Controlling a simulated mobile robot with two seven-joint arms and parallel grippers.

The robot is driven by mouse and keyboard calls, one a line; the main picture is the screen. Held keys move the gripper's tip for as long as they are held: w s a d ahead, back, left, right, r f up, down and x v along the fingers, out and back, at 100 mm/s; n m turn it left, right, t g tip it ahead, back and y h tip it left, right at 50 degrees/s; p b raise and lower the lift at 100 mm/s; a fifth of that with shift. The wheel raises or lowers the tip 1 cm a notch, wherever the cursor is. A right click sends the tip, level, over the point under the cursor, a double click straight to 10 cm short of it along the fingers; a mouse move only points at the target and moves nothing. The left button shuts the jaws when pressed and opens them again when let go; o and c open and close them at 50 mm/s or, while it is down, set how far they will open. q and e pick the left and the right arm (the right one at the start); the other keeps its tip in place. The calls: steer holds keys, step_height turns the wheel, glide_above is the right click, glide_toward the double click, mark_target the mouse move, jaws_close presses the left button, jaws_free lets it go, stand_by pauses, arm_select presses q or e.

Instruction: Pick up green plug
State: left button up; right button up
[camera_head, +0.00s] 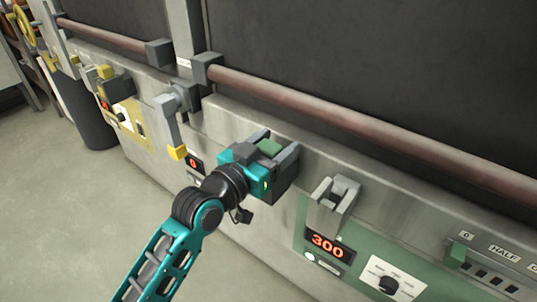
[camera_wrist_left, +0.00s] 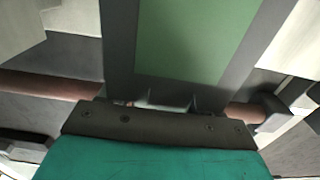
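The green plug (camera_head: 269,147) is a small green block at the front of the grey oven, in the middle of the head view. My left gripper (camera_head: 273,150) has one grey finger on each side of it, with no clear gap. In the left wrist view the plug's green face (camera_wrist_left: 190,40) fills the space between the fingers, and its sides meet them. The gripper looks shut on the plug. The plug's lower part is hidden by the gripper, so I cannot tell whether it touches anything below. My right gripper is not in view.
A grey bracket (camera_head: 335,200) juts out just right of the gripper, above a green panel (camera_head: 370,262) reading 300. A long reddish rail (camera_head: 370,110) runs behind. Bare floor (camera_head: 60,220) lies at lower left.

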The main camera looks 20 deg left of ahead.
arm_select(q)
steer(key=c, duration=0.7)
steer(key=shift+c, duration=0.2)
